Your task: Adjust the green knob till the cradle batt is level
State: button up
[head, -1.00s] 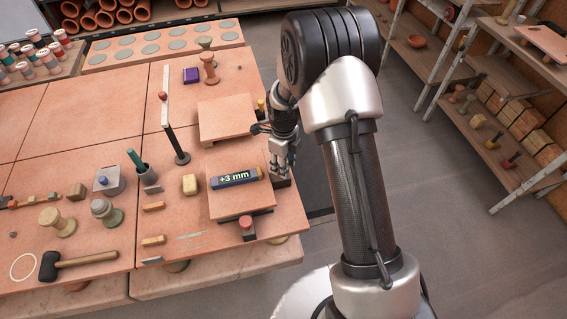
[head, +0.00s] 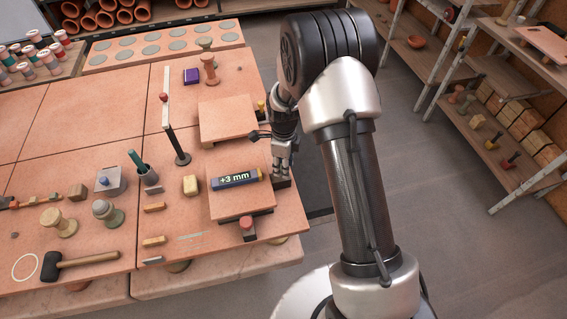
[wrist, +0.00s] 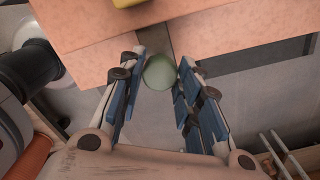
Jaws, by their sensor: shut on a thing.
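The cradle batt (head: 240,205) is a square terracotta board near the front right of the table. A dark level (head: 236,179) with yellow at its end lies on it and reads +3 mm. In the wrist view the batt (wrist: 90,35) fills the upper left. The green knob (wrist: 160,72) is a pale round top just off the batt's edge. My gripper (wrist: 168,76) is shut on it, a finger on either side. In the head view my gripper (head: 283,172) is at the batt's right edge, and the green knob is hidden there.
A red knob (head: 247,226) stands at the batt's front edge. Another raised board (head: 227,119) lies behind, and a dark post (head: 177,146) stands to the left. A mallet (head: 75,262) and small tools lie at the front left. The floor right of the table is clear.

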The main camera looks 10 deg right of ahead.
jog(key=n, duration=0.4)
jog(key=shift+n+p, duration=0.3)
jog(key=shift+p, duration=0.1)
jog(key=n, duration=0.4)
jog(key=shift+n+p, duration=0.3)
jog(key=shift+p, duration=0.05)
jog(key=n, duration=0.3)
jog(key=shift+n, duration=0.3)
jog(key=n, duration=0.4)
jog(key=shift+p, duration=0.4)
jog(key=n, duration=0.8)
jog(key=shift+n, duration=0.3)
jog(key=n, duration=0.3)
jog(key=shift+n+p, duration=0.3)
jog(key=shift+n, duration=1.6)
jog(key=shift+n, duration=0.3)
